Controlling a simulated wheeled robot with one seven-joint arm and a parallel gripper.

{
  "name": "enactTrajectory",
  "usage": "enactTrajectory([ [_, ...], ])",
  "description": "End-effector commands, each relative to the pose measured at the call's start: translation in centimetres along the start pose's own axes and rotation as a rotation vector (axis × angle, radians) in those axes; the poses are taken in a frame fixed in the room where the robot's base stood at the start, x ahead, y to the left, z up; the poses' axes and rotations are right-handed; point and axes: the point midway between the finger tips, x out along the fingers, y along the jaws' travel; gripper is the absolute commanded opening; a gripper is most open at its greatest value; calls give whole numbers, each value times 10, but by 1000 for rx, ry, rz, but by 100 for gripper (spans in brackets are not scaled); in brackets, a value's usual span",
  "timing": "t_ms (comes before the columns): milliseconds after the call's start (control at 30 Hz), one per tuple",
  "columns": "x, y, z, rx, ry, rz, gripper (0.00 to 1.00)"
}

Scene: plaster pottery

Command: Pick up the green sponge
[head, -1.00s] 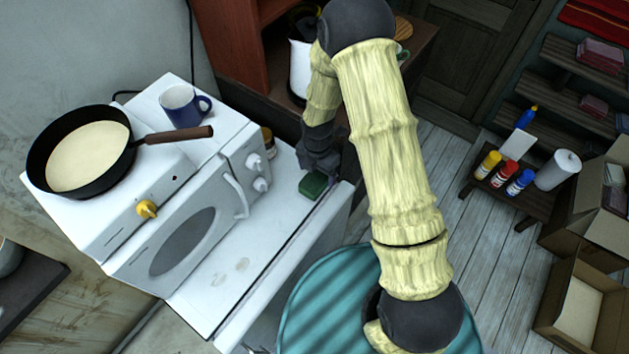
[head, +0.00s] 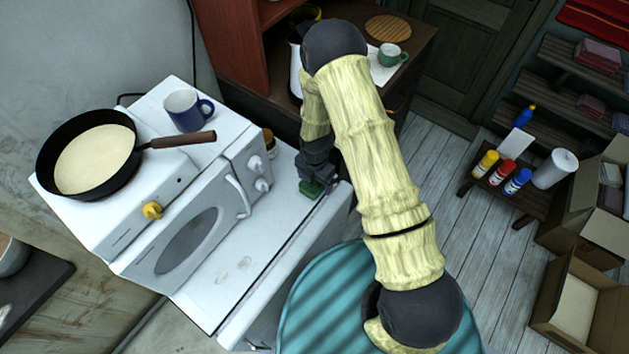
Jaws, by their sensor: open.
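The green sponge (head: 311,189) lies on the white top (head: 242,266) in front of the microwave, near its right end. My gripper (head: 317,178) is directly over the sponge, pointing down, and covers part of it. The jaws are open; the fingertips are small and dark here, and I cannot tell whether they touch the sponge or how they sit around it.
The white microwave (head: 187,243) stands left of my gripper, with a pan (head: 121,177) and a blue mug (head: 187,110) on top. A small jar (head: 268,142) stands behind the sponge. A dark wooden cabinet with a green cup (head: 391,54) is behind my arm.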

Motion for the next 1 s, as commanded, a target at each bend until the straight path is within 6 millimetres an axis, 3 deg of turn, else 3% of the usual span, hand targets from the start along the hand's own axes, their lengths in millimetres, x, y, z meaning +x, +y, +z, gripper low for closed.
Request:
enactTrajectory([
  [400, 0, 0, 0, 0, 0, 0, 82],
  [633, 0, 0, 0, 0, 0, 0, 37],
  [700, 0, 0, 0, 0, 0, 0, 31],
  [1000, -3, 0, 0, -1, 0, 1, 31],
])
